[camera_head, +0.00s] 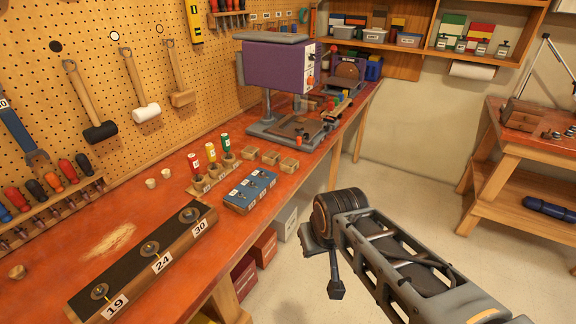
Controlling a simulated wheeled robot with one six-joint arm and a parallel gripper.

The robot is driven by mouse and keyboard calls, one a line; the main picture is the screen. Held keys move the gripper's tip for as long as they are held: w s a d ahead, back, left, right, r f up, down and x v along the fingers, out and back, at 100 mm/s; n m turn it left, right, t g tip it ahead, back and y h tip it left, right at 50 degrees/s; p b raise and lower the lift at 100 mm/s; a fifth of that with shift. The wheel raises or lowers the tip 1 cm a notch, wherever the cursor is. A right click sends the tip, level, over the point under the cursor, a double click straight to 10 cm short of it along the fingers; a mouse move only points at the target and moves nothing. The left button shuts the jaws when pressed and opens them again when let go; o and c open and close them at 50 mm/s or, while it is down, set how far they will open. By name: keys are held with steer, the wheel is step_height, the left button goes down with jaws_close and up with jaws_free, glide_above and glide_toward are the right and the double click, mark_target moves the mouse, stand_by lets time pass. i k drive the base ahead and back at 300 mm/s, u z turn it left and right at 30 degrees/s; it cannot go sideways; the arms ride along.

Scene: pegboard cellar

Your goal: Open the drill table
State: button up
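A drill press with a purple head (277,66) stands on the far part of the red-brown workbench. A grey column joins the head to a grey base (262,130). A flat dark plate (297,127), which looks like the drill table, lies low under the head; whether it is open or shut is not clear. My arm reaches in from the lower right. Its end, with my gripper (329,266), is over the floor in front of the bench, apart from the drill press. The fingers are not shown clearly enough to tell their opening.
On the bench (60,270) are a long numbered block (140,262), a blue block (250,189), colored bottles on a rack (212,177) and small wooden blocks (270,157). Boxes (265,247) stand beneath. A second wooden table (535,148) is at right. The floor between is clear.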

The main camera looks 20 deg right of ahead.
mark_target(286, 127)
steer(key=u, duration=0.05)
steer(key=k, duration=0.45)
steer(key=z, duration=0.95)
steer(key=i, duration=1.25)
steer(key=u, duration=0.45)
steer(key=i, duration=0.75)
steer(key=u, duration=0.55)
